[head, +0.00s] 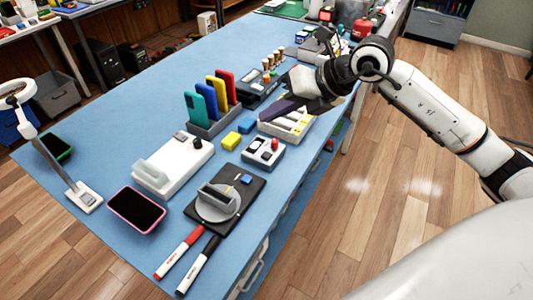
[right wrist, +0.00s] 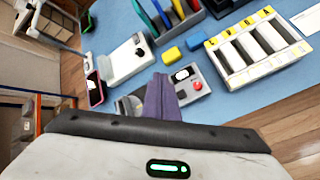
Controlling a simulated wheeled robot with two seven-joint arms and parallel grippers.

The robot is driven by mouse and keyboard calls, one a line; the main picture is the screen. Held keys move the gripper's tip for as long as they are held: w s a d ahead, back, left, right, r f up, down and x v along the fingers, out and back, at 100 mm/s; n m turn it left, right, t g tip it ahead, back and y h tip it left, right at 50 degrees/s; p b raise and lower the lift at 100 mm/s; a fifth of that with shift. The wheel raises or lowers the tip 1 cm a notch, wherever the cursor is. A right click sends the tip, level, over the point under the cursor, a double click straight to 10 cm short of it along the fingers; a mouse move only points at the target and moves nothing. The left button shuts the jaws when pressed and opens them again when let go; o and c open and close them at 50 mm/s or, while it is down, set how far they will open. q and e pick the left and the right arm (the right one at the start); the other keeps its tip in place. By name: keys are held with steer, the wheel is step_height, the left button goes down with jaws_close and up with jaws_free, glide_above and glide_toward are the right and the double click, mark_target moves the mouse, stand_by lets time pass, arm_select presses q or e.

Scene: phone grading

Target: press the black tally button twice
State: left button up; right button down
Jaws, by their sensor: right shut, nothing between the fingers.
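A small grey box (head: 263,153) with a red button (head: 275,144) and a pale window stands on the blue bench. Dark round details show on its top, too small to tell apart as buttons. In the right wrist view the box (right wrist: 206,98) lies just beyond and right of my fingertips, with its red button (right wrist: 197,85) in sight; my fingers may hide part of it. My right gripper (head: 265,117) is shut and empty, above the bench and behind the box in the head view. Its closed purple fingers (right wrist: 159,80) point toward the box. My left gripper is out of view.
A white device (head: 165,172) with a black knob (head: 197,144) stands to the left. Yellow (head: 230,141) and blue blocks (head: 247,126) sit close behind the box. A black pad (head: 248,197) with a round grey stand is in front. A sorting tray (head: 295,127) stands behind.

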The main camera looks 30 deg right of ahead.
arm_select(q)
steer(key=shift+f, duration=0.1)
arm_select(e)
steer(key=shift+f, duration=0.15)
steer(key=b, duration=0.5)
glide_above(266, 156)
steer(key=d, duration=0.1)
steer(key=f, duration=0.7)
steer(key=shift+s+d, duration=0.1)
steer(key=shift+s, duration=0.25)
steer(key=shift+f+b, duration=0.75)
steer(key=shift+f, duration=0.05)
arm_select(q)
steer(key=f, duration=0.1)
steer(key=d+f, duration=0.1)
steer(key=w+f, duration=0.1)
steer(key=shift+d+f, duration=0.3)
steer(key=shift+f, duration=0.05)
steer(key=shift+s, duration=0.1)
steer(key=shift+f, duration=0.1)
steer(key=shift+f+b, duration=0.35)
arm_select(e)
steer(key=shift+f, duration=0.4)
